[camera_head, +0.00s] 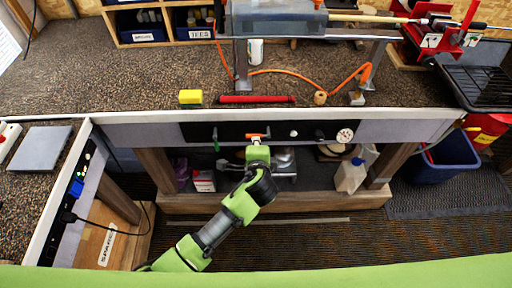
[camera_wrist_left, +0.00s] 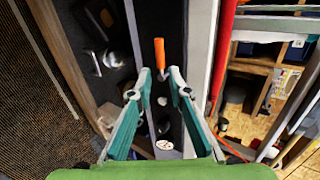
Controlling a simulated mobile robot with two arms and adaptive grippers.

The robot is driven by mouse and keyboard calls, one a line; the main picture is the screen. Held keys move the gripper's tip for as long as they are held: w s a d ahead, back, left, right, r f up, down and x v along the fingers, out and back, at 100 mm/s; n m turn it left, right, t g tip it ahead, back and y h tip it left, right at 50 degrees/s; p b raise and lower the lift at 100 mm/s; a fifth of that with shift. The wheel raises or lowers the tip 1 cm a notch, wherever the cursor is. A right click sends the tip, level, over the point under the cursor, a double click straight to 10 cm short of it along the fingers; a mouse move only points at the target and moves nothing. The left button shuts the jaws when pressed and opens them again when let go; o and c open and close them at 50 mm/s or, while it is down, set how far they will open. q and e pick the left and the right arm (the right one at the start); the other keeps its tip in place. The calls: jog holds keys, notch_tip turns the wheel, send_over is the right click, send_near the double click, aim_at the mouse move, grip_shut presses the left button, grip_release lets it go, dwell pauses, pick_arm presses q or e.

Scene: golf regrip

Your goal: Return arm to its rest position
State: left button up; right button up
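My left arm reaches up from the lower left in the head view. Its gripper (camera_head: 257,143) is at the dark front panel (camera_head: 210,133) of the bench, close to a small orange handle (camera_head: 257,136). In the left wrist view the gripper (camera_wrist_left: 154,86) has its two fingers spread, with nothing held between them. The orange handle (camera_wrist_left: 159,52) stands just beyond the fingertips there, and I cannot tell whether they touch it. My right gripper is in neither view.
A round gauge (camera_head: 345,135) sits on the panel's right part. The bench top (camera_head: 150,85) above holds a yellow block (camera_head: 190,97), a red bar (camera_head: 257,99) and an orange hose (camera_head: 300,73). A blue bin (camera_head: 440,165) stands on the floor at right. Open floor lies lower right.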

pick_arm(q)
jog(key=shift+s+r, duration=0.3)
jog(key=shift+s, duration=0.15)
jog(key=s+a+f+n+g+b, duration=0.15)
jog(key=s+a+f, duration=0.35)
jog(key=f, duration=0.6)
jog(key=s+a+f+n+g, duration=0.3)
jog(key=s+f, duration=0.3)
jog(key=f, duration=0.5)
jog(key=s+a+f+n+g+b, duration=0.1)
jog(key=s+a+f+n+g, duration=0.15)
jog(key=s+f, duration=0.55)
jog(key=s+a+f+n+g+b, duration=0.1)
jog(key=s+a+f+n, duration=0.2)
jog(key=s+f, duration=0.3)
jog(key=s+a+f+n+g, duration=0.1)
jog(key=s+a+f+n, duration=0.2)
jog(key=s, duration=1)
jog(key=s+a+f+n+g+b, duration=0.1)
jog(key=s+a+f+n, duration=0.1)
jog(key=s+a+f, duration=0.6)
jog(key=shift+s+a+f+n+b, duration=0.15)
jog(key=shift+s+f+n+b, duration=0.2)
jog(key=shift+s+f, duration=0.55)
